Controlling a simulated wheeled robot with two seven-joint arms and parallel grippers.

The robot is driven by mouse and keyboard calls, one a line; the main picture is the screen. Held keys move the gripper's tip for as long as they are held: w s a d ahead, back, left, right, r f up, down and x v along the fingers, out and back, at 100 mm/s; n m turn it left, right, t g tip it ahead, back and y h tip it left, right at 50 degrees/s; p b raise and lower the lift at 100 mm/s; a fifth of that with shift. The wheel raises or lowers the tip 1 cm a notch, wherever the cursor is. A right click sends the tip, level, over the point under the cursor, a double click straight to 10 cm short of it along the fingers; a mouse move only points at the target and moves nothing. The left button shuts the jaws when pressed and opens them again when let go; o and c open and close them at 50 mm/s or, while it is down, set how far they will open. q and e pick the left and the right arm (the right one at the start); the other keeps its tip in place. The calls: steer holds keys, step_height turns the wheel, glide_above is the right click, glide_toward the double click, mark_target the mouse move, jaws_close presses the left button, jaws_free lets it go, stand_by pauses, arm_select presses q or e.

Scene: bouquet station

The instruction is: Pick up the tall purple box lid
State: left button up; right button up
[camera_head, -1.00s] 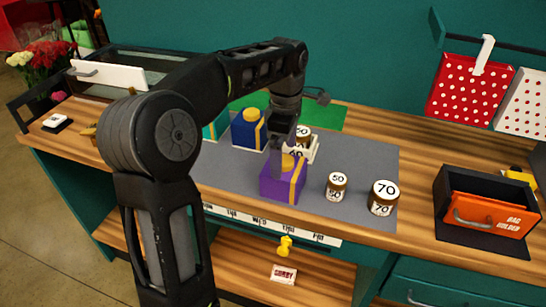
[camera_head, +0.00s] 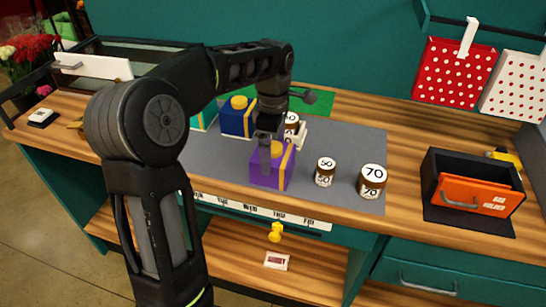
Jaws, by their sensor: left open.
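The purple box (camera_head: 267,175) stands on the grey mat (camera_head: 345,146). It has a yellow stripe down its side and a yellow knob (camera_head: 277,148) on its purple lid (camera_head: 263,155). My left gripper (camera_head: 273,140) is open and points down right at the knob, over the lid. Its fingers are small and partly hide the knob, and I cannot tell whether they touch it. My right gripper is not in view.
A blue box (camera_head: 236,119) with a yellow knob stands behind the purple one. Jars marked 50 (camera_head: 325,172) and 70 (camera_head: 372,181) stand to the right. A black holder with an orange bag folder (camera_head: 474,192) is farther right.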

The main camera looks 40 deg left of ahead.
arm_select(q)
steer(key=shift+f+p, duration=0.5)
steer(key=shift+f, duration=1.85)
steer(key=shift+s, duration=0.1)
steer(key=shift+c, duration=0.2)
steer(key=c, duration=1.1)
